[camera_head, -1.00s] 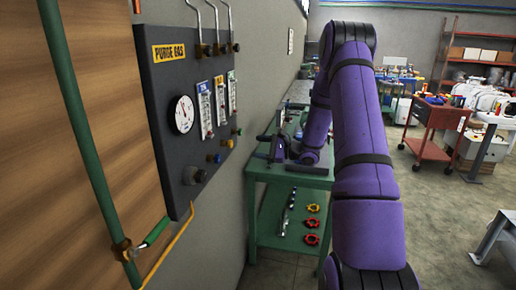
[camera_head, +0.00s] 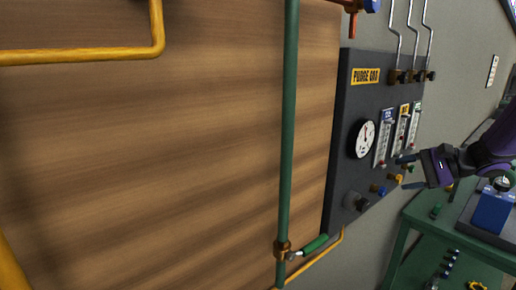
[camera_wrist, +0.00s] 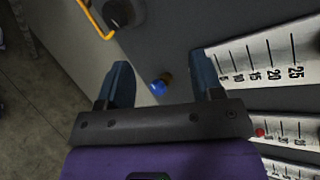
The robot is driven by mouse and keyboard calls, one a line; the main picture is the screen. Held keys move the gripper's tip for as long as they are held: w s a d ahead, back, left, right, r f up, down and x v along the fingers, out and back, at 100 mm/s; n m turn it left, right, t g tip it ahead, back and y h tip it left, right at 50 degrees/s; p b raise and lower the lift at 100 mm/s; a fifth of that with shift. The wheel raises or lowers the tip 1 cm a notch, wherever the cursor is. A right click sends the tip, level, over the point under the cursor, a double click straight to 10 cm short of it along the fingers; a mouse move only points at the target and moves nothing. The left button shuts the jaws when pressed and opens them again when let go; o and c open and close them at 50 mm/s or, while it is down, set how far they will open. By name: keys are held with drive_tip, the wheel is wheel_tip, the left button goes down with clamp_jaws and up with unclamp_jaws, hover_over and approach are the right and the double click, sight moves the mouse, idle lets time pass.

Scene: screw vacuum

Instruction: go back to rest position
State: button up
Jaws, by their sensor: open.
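My purple arm enters the head view at the right edge. My gripper (camera_head: 407,172) has two dark fingers spread apart, pointing left toward the lower right part of the dark purge gas panel (camera_head: 350,120). In the wrist view my gripper (camera_wrist: 160,72) is open and nothing is held between its fingers. A small blue knob (camera_wrist: 157,88) on the panel shows in the gap between them. The head view does not show clearly how far the fingers are from the panel. No rest position is marked in these frames.
The panel carries a round gauge (camera_head: 365,138), flowmeters (camera_head: 384,138) and several knobs. A green vertical pipe (camera_head: 288,130) runs left of it along the wooden wall (camera_head: 150,160). A green table (camera_head: 460,225) with a blue item (camera_head: 491,212) stands below my arm.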

drive_tip(key=s+a+r+n+g+h, duration=0.25)
drive_tip(key=s+a, duration=0.25)
drive_tip(key=s, duration=0.3)
drive_tip(key=s+a+r+n+g+h, duration=0.1)
drive_tip(key=s+a+r+n+h, duration=0.3)
drive_tip(key=s, duration=0.3)
drive_tip(key=s+r+n+t+h, duration=0.3)
drive_tip(key=s+n+h, duration=0.2)
drive_tip(key=s, duration=0.8)
drive_tip(key=shift+s+d+h, duration=0.15)
drive_tip(key=shift+s+h, duration=0.2)
drive_tip(key=shift+w, duration=0.1)
